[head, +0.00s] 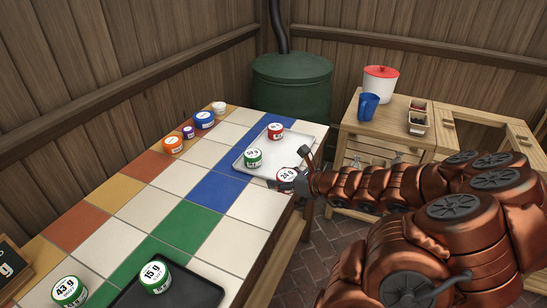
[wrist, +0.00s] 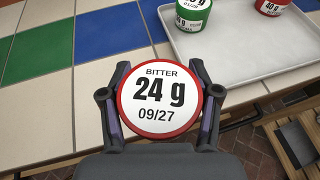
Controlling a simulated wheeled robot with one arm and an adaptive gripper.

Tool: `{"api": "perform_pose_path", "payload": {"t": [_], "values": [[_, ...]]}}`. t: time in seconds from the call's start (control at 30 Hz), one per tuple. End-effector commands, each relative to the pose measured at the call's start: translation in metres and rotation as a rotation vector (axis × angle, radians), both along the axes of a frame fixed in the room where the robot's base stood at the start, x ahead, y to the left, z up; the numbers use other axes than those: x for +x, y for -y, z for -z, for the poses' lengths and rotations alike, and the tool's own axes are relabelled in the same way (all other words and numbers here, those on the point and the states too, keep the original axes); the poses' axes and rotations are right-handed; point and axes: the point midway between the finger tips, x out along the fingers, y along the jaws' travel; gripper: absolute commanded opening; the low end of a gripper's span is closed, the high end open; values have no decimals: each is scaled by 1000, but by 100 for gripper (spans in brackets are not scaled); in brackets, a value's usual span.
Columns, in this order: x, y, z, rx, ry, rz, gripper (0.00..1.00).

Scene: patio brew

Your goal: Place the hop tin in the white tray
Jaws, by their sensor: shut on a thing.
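My gripper (wrist: 160,68) is shut on a red-rimmed tin (wrist: 158,98) with a white lid reading "BITTER 24 g 09/27". In the head view, the held tin (head: 287,174) is at the near right corner of the white tray (head: 292,148), between my fingers. In the wrist view, the tin appears just short of the near edge of the tray (wrist: 235,60). Its height above the table is hard to tell. The tray holds a green tin (head: 253,157) and a red tin (head: 275,131). They also show in the wrist view, green (wrist: 193,15) and red (wrist: 271,6), partly cut off.
A black tray (head: 195,290) with a green 15 g tin (head: 154,276) is at the table's near end, beside a green 43 g tin (head: 69,290). Orange, purple, blue and white containers (head: 204,120) line the far left edge. A wooden side table (head: 388,122) stands right.

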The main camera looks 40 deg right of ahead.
Motion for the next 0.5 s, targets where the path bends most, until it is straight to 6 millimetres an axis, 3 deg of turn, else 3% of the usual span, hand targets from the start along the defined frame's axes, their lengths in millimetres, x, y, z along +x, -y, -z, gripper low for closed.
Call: {"api": "perform_pose_path", "payload": {"t": [0.5], "values": [[61,28,7,-2,-2,-4,28]]}}
